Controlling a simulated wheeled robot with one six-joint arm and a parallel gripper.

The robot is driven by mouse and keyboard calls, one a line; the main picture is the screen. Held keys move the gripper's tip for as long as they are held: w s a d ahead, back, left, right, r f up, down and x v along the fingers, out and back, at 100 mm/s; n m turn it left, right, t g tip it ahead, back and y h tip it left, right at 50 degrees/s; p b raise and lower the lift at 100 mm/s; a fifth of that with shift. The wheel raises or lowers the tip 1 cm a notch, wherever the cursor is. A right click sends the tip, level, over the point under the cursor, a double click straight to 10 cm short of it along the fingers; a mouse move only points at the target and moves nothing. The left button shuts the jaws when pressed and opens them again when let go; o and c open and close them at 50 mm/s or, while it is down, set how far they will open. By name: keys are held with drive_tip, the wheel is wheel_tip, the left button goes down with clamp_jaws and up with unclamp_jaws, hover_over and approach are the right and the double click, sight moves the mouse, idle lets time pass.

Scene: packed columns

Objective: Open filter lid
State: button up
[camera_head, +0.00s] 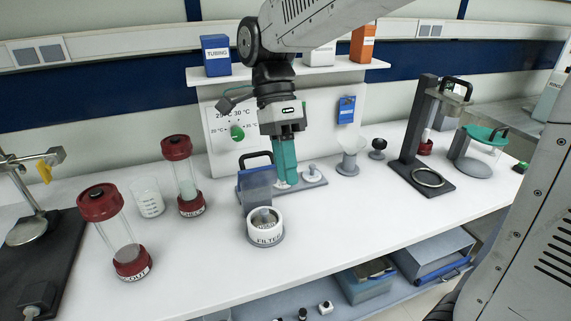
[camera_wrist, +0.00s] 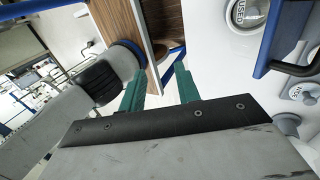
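The white filter cup (camera_head: 265,236), labelled FILTER, stands on the bench near the front edge. A grey round piece shows inside its top. A blue-grey see-through panel with a black handle (camera_head: 257,186) stands upright just behind the cup; I cannot tell whether it is the filter's lid. My gripper (camera_head: 287,182) points down behind and right of this panel, low over a grey base plate. In the wrist view its green fingers (camera_wrist: 160,90) are apart with nothing visible between them. That view also shows a round piece marked USED (camera_wrist: 247,12) and the black handle (camera_wrist: 290,68).
Red-capped glass columns (camera_head: 120,235) (camera_head: 186,180) and a beaker (camera_head: 148,198) stand left. A small knob (camera_head: 312,172), a funnel (camera_head: 350,155) and a dark press stand (camera_head: 415,150) are right. A shelf with boxes (camera_head: 216,55) hangs behind my arm. The front right bench is clear.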

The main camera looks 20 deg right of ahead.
drive_tip(key=t, duration=0.5)
approach(259, 177)
drive_tip(key=w+r, duration=0.1)
drive_tip(key=w, duration=0.2)
drive_tip(key=w+r, duration=0.1)
drive_tip(key=w, duration=0.1)
drive_tip(key=shift+w+r, duration=0.25)
drive_tip(key=shift+r, duration=0.05)
wheel_tip(259, 177, down, 7)
drive_tip(key=shift+s+r, duration=0.1)
drive_tip(key=shift+f, duration=0.45)
clamp_jaws()
